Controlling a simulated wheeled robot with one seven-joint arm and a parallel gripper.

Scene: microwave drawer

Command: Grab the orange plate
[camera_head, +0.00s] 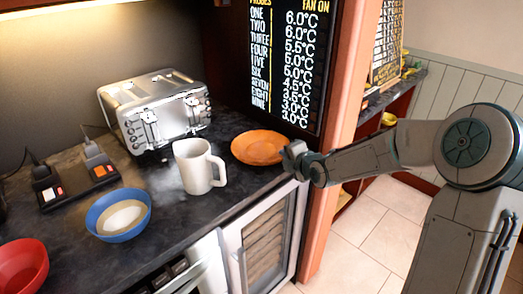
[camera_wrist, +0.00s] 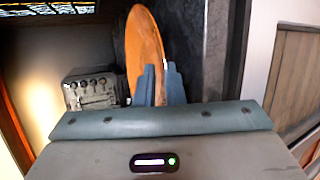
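The orange plate (camera_head: 259,147) lies on the dark counter, right of the white mug, near the counter's right end. It also shows in the wrist view (camera_wrist: 144,42) as a narrow oval, seen nearly edge-on. My gripper (camera_head: 291,152) is at the plate's right rim in the head view. In the wrist view my gripper's two fingers (camera_wrist: 162,72) are close together with a narrow gap, and the plate's rim runs down to them. The left finger overlaps the plate. Whether the fingers grip the rim cannot be told.
A white mug (camera_head: 198,167), a silver toaster (camera_head: 154,112), a blue bowl (camera_head: 118,214) and a red bowl (camera_head: 22,268) stand on the counter (camera_head: 170,220). A dark display panel (camera_head: 288,60) rises behind the plate. An orange-brown upright post (camera_head: 338,90) stands right of it.

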